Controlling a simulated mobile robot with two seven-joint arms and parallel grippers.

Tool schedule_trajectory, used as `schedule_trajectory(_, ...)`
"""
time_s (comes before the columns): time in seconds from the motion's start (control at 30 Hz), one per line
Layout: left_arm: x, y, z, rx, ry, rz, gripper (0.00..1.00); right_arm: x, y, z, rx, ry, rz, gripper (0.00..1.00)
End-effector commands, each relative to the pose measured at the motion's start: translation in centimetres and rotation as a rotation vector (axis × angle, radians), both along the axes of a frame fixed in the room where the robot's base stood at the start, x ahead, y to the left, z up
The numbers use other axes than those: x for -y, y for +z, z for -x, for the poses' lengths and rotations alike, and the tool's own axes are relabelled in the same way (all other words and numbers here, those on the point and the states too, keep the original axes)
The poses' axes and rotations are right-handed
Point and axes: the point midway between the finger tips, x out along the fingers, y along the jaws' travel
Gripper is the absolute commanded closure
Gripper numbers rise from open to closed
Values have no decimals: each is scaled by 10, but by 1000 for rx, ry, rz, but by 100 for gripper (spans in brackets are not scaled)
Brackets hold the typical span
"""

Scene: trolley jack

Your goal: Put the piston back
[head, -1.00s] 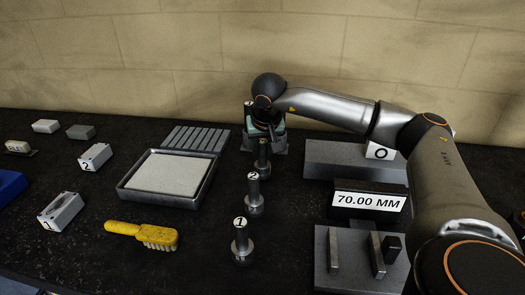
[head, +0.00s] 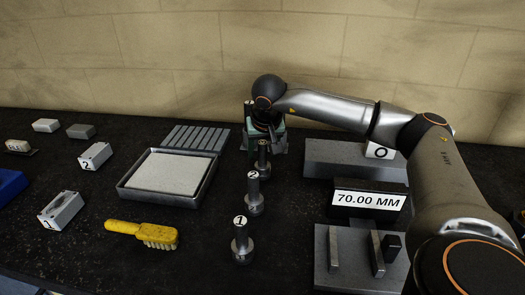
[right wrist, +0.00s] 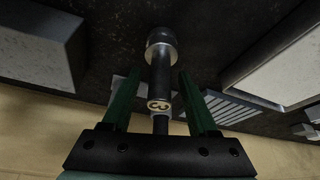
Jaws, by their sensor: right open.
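Three dark pistons with round heads and numbered stem tops stand upright in a row: piston 1 (head: 242,245), piston 2 (head: 254,196) and piston 3 (head: 262,163). My right gripper (head: 264,131) is at the far end of the row, by piston 3. In the right wrist view its green fingers (right wrist: 160,72) are open on either side of piston 3's stem (right wrist: 160,80), with a visible gap at each side. Another upright piece (right wrist: 160,124) shows behind the stem. A block-like fixture (head: 281,137) stands behind the gripper, partly hidden by it. My left gripper is not in view.
A tray with a pale pad (head: 136,190), a ribbed plate (head: 191,139) and a yellow brush (head: 142,233) lie left of the row. At right are a grey block (head: 325,158), a 70.00 MM display (head: 368,201) and a gauge plate (head: 347,273). Small numbered blocks lie far left.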

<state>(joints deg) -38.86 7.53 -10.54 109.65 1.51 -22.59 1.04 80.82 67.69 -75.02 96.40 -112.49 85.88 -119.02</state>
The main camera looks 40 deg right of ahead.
Motion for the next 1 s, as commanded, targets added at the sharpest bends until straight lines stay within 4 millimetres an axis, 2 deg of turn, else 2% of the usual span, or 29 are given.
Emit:
schedule_trajectory(0.17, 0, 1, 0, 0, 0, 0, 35, -4, 21, 5, 4, 0, 0, 41)
schedule_trajectory(0.4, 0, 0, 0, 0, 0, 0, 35, -16, 70, 22, 5, 2, -1, 41)
schedule_trajectory(0.6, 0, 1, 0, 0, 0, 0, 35, -23, 101, 33, 3, 2, -1, 41)
schedule_trajectory(0.77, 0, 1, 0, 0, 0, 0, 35, -25, 111, 37, 1, 0, 1, 41)
schedule_trajectory(1.0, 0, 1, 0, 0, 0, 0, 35, -26, 113, 38, 0, 0, 0, 41)
